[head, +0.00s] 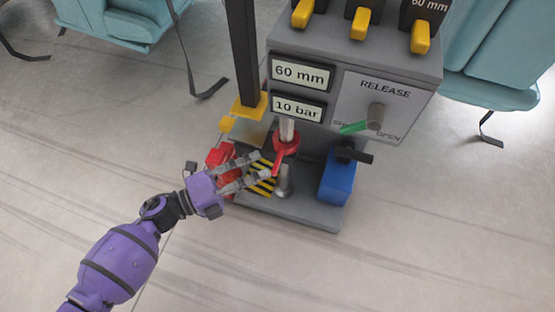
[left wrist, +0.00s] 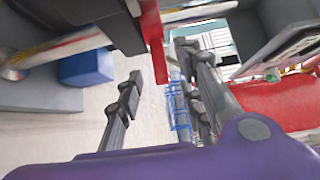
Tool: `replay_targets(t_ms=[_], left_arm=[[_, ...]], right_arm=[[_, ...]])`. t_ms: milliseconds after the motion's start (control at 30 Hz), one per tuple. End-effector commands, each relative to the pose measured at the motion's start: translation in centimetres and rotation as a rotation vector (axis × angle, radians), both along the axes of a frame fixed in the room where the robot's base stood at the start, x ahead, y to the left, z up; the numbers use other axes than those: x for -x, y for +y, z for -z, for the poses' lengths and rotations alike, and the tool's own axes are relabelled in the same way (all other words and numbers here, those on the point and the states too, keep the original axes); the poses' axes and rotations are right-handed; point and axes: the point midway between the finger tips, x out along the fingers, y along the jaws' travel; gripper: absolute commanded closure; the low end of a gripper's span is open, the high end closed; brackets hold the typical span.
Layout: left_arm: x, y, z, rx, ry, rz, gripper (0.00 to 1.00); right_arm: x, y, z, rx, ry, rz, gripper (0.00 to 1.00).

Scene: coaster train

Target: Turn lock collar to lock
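The lock collar (head: 287,140) is a red ring around a silver vertical rod on the grey machine, with a red handle (head: 279,163) slanting down from it. My left gripper (head: 263,165) is at the machine's front, its fingertips just left of the handle. In the left wrist view, a red bar (left wrist: 152,35), apparently this handle, shows beyond and between the two spread fingers (left wrist: 160,65). The gripper looks open, with nothing clamped. Whether a finger touches the handle cannot be told. My right gripper is out of view.
The grey machine (head: 320,55) carries displays reading 60 mm and 10 bar, and a green-tipped release lever (head: 356,127). A blue block (head: 337,180) stands right of the collar. A red part (head: 219,156) and black post (head: 243,50) stand left. Teal seats (head: 110,22) are behind.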

Motion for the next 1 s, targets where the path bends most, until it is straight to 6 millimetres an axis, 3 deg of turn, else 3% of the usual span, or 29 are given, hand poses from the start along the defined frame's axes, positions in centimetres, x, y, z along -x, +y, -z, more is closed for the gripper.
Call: replay_targets(t_ms=[333,733,1000], left_arm=[[-2.4,-4.7,0.1,0.003,0.002,-0.001,0.66],[-2.8,-5.5,0.0,0.004,0.005,-0.003,0.66],[-2.8,-5.5,0.1,0.003,0.005,-0.004,1.00]], right_arm=[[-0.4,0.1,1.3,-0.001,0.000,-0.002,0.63],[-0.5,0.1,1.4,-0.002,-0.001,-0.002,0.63],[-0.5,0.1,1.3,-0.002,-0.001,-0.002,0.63]])
